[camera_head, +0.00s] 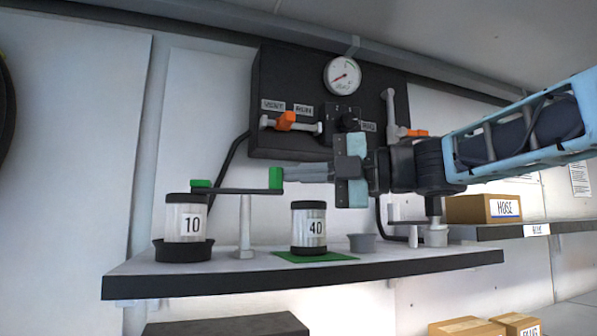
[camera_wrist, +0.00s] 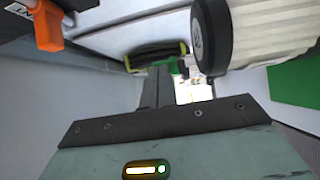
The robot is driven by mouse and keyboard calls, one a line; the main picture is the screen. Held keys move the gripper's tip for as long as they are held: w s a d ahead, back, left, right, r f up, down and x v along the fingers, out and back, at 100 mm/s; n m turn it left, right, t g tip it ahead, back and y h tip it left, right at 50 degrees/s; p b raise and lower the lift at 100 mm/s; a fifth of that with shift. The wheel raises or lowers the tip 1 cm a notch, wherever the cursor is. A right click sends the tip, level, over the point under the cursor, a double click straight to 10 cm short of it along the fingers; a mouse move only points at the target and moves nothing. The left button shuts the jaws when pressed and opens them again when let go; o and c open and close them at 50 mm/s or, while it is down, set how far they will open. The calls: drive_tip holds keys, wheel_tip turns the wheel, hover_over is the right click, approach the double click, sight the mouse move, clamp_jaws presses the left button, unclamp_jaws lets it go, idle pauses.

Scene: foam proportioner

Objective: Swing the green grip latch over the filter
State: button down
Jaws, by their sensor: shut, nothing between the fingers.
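The latch is a dark flat bar with an upright green grip (camera_head: 276,179) at its right end and a green piece (camera_head: 201,183) at its left end. It sits by a pale post (camera_head: 245,225). Its left end is over or very near the black lid of the filter jar marked 10 (camera_head: 185,220), which stands in a black cup (camera_head: 181,252). My gripper (camera_head: 284,173) is shut and empty, pointing left, its tips right by the green grip; contact is unclear. In the wrist view the dark fingers (camera_wrist: 157,88) reach toward a green patch partly hidden behind them.
A jar marked 40 (camera_head: 309,229) stands on a green mat (camera_head: 290,257) below my gripper, beside a small grey cup (camera_head: 362,243). A dark panel behind carries a gauge (camera_head: 342,75) and orange valve handles (camera_head: 285,121). The shelf's front edge (camera_head: 300,280) is dark.

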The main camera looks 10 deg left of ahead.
drive_tip(key=shift+w+a, duration=0.15)
drive_tip(key=shift+w, duration=0.65)
